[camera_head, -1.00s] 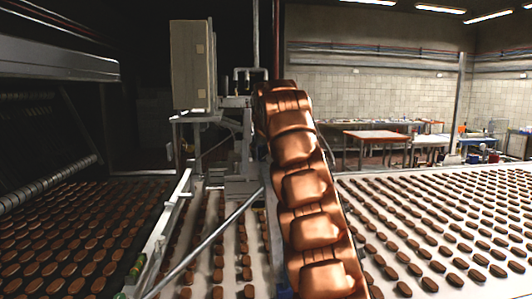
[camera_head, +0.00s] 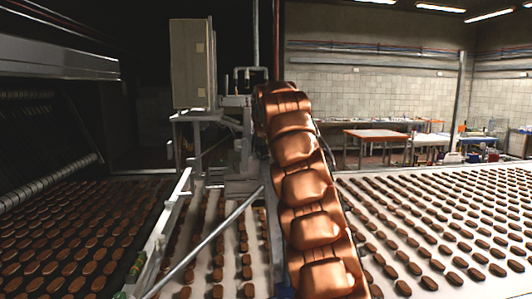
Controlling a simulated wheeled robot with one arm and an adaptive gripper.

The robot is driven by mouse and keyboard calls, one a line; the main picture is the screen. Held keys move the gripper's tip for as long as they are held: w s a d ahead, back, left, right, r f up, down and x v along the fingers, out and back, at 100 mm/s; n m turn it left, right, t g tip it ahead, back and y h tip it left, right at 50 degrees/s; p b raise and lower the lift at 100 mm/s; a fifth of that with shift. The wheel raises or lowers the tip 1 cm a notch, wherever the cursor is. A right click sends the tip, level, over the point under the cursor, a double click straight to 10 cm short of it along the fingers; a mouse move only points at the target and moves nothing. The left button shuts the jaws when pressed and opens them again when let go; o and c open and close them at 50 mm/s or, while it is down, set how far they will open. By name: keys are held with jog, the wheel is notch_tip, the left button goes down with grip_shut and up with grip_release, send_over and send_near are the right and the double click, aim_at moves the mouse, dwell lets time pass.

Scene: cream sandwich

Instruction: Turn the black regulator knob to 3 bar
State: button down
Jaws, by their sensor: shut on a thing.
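I cannot make out the black regulator knob or its pressure gauge. A copper-coloured segmented arm (camera_head: 310,190) rises from the bottom centre and leans away to the upper left. Its far end is beside the grey machine frame (camera_head: 243,150). My gripper is not visible; the arm covers what lies behind its far end.
A grey cabinet (camera_head: 190,65) stands on the frame left of the arm's far end. Pale conveyor belts with rows of brown biscuits (camera_head: 475,272) run on both sides. A slanted metal bar (camera_head: 215,238) crosses the near left belt. Tables (camera_head: 376,135) stand far back right.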

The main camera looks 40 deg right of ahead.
jog(key=shift+r, duration=0.2)
jog(key=shift+r+t+y+b, duration=0.1)
jog(key=shift+t+y+b, duration=0.2)
jog(key=shift+b, duration=0.05)
jog(key=shift+m+y, duration=0.3)
jog(key=shift+m, duration=0.1)
jog(key=shift+s+d+f+m+t+y, duration=0.1)
jog(key=shift+m+t+y, duration=0.15)
jog(key=shift+t+y, duration=0.15)
jog(key=shift+s+d+f+m+t+y, duration=0.1)
jog(key=shift+m+t+y, duration=0.15)
jog(key=shift+t+y, duration=0.15)
jog(key=shift+f, duration=0.1)
jog(key=c, duration=0.8)
grip_release()
jog(key=shift+o, duration=0.2)
